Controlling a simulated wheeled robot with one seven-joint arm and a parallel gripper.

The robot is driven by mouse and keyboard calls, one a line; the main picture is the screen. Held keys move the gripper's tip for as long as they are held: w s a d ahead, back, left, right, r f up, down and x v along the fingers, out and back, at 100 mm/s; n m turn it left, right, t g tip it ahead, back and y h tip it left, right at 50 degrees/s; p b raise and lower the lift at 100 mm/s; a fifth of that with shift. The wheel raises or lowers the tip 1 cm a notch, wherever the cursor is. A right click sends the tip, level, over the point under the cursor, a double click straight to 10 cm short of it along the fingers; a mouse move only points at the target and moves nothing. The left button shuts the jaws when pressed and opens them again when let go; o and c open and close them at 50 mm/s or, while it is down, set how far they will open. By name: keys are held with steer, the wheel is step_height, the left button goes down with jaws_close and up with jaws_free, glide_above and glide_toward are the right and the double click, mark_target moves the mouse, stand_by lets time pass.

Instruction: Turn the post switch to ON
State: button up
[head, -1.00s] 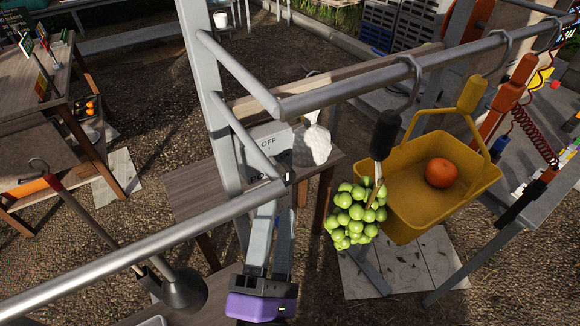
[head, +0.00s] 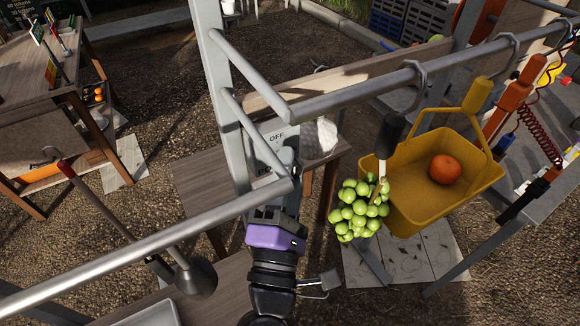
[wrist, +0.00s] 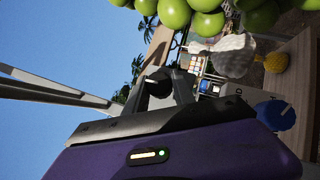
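The pale switch box marked OFF (head: 277,135) is beside the upright grey post (head: 225,100) in the head view. Its lower part is hidden behind my gripper (head: 284,158), so I cannot see the switch handle or how it is turned. My gripper points away from me towards the box, just below the OFF lettering. Its fingers are foreshortened, and I cannot tell whether they touch anything. In the wrist view the fingers (wrist: 163,86) are dark, with a small black part between them. A pale box (wrist: 235,91) and a round blue part (wrist: 276,115) are to their right.
Grey rails (head: 150,245) cross in front of and above my arm. Green grapes (head: 358,210) and a yellow basket (head: 405,212) with an orange fruit (head: 445,169) hang close on the right. A white bumpy object (head: 320,138) stands right of the box.

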jaws_close()
steer(key=shift+r+m+g+p, duration=0.35)
steer(key=shift+m+g+p, duration=0.3)
steer(key=shift+p, duration=0.3)
steer(key=shift+m+g+h+p, duration=0.25)
steer(key=shift+m+h+p, duration=0.05)
steer(key=shift+m+p, duration=0.25)
steer(key=shift+m+g+p, duration=0.5)
steer(key=shift+m+p, duration=0.15)
steer(key=shift+m, duration=0.05)
steer(key=shift+f, duration=0.25)
steer(key=o, duration=0.7)
jaws_free()
